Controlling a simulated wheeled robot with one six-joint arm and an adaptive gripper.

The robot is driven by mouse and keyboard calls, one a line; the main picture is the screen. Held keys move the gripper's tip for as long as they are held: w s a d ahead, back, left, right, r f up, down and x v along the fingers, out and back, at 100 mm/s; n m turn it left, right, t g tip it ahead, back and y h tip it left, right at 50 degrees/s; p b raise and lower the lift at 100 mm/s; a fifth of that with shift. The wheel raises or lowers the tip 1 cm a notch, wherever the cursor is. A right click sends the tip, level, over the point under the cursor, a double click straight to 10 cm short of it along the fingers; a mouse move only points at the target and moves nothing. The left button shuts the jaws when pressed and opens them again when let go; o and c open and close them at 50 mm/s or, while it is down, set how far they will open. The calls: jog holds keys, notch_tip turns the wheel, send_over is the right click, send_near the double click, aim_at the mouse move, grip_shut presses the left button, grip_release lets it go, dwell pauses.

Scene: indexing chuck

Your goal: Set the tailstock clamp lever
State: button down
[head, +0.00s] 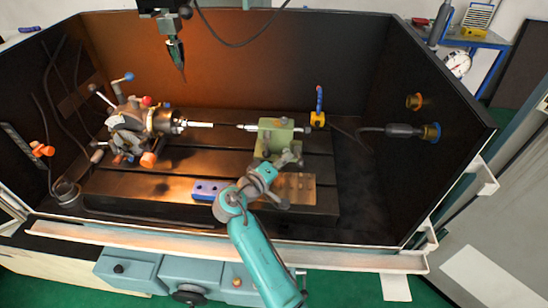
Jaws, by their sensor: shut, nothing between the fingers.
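The green tailstock (272,141) stands right of centre on the slotted table, its pale metal centre (247,127) pointing left toward the chuck. My gripper (292,155) is shut and empty at the tailstock's lower right front, close to it or touching; I cannot tell which. I cannot make out the clamp lever for certain; my gripper and wrist cover part of the tailstock's front. The indexing chuck (135,122) stands at the left with blue, red and orange knobs and holds a light rod (200,124) pointing right, apart from the tailstock centre.
A yellow block with an upright blue handle (319,98) stands behind right of the tailstock. A blue block (208,189) lies at the table's front edge. A tool spindle (175,50) hangs above. Dark enclosure walls surround the table (130,187); its front left is mostly clear.

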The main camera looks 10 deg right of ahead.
jog(key=shift+s+d+f, duration=0.3)
jog(key=shift+s+d, duration=0.15)
jog(key=shift+d, duration=0.05)
jog(key=shift+s+d+n+t+y, duration=0.25)
jog(key=shift+d+n+t+y, duration=0.1)
jog(key=shift+n+t+y, duration=0.3)
jog(key=shift+s+d+n+t+y, duration=0.35)
jog(key=shift+d+n+t+y, duration=0.3)
jog(key=shift+n+t+y, duration=0.4)
jog(key=shift+s+d+n+t+y, duration=0.1)
jog(key=shift+d+n+t+y, duration=0.35)
jog(key=shift+n+y, duration=0.45)
jog(key=shift+d+n+t+y, duration=0.4)
jog(key=shift+d+n+y, duration=0.1)
jog(key=shift+y, duration=0.65)
jog(key=shift+s+d+n+t+y, duration=0.1)
jog(key=shift+d+n+t+y, duration=0.35)
jog(key=shift+n+y, duration=0.45)
jog(key=shift+w+d, duration=0.2)
jog(key=shift+d, duration=0.45)
jog(key=shift+w+d, duration=0.15)
jog(key=shift+d, duration=0.5)
jog(key=shift+w+d, duration=0.15)
jog(key=shift+d, duration=0.15)
jog(key=shift+w+d+r, duration=0.1)
jog(key=shift+d+r, duration=0.05)
